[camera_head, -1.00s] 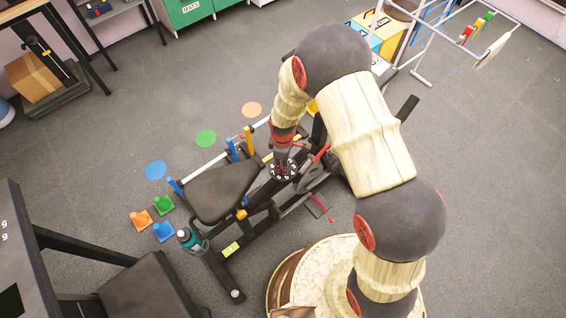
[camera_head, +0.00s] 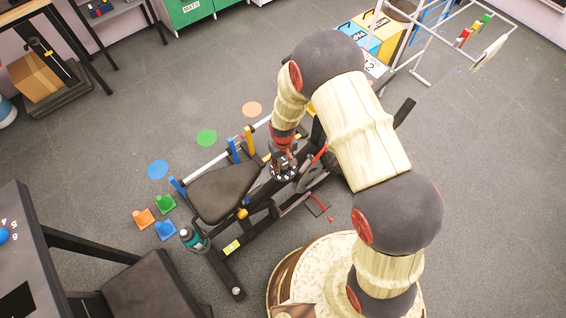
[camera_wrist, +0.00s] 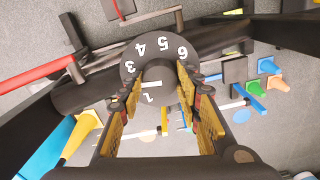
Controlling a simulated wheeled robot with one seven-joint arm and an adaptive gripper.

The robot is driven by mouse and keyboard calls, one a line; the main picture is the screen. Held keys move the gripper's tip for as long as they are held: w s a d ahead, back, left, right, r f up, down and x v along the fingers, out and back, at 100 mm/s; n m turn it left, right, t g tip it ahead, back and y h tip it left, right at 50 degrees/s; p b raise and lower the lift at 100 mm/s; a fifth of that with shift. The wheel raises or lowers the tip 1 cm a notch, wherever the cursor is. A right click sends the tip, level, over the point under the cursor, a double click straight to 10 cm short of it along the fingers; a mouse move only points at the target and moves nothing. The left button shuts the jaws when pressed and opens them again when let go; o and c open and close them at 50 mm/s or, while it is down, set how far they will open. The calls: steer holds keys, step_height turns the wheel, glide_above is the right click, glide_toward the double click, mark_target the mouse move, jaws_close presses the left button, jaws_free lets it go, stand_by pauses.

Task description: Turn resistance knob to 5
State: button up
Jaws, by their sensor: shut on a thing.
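The resistance knob (camera_wrist: 157,58) is a round black dial with white numbers around its face. In the wrist view 3, 4, 5 and 6 show along its far rim and a 1 shows lower down. A short white bar lies near the middle, above the 1; I cannot tell which number it marks. My gripper (camera_wrist: 160,84) has its yellow-padded fingers on both sides of the raised middle, shut on it. The head view shows my gripper (camera_head: 281,156) coming down onto the knob (camera_head: 283,170) on the exercise machine; the fingers partly cover the dial.
The machine's black seat (camera_head: 222,190) is left of the knob, with upright coloured pegs beside it. A teal bottle (camera_head: 194,239) and several small cones (camera_head: 165,229) stand farther left. A white tube frame (camera_head: 425,50) is at the back right. Open grey floor surrounds the machine.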

steer(key=m, duration=0.4)
steer(key=shift+m+p, duration=0.3)
steer(key=shift+p, duration=0.1)
steer(key=m, duration=0.5)
steer(key=shift+p, duration=0.35)
steer(key=m, duration=0.5)
steer(key=shift+m, duration=0.4)
steer(key=m+p, duration=0.1)
steer(key=m, duration=0.3)
steer(key=shift+m, duration=0.3)
steer(key=o, duration=1)
steer(key=shift+o, duration=0.8)
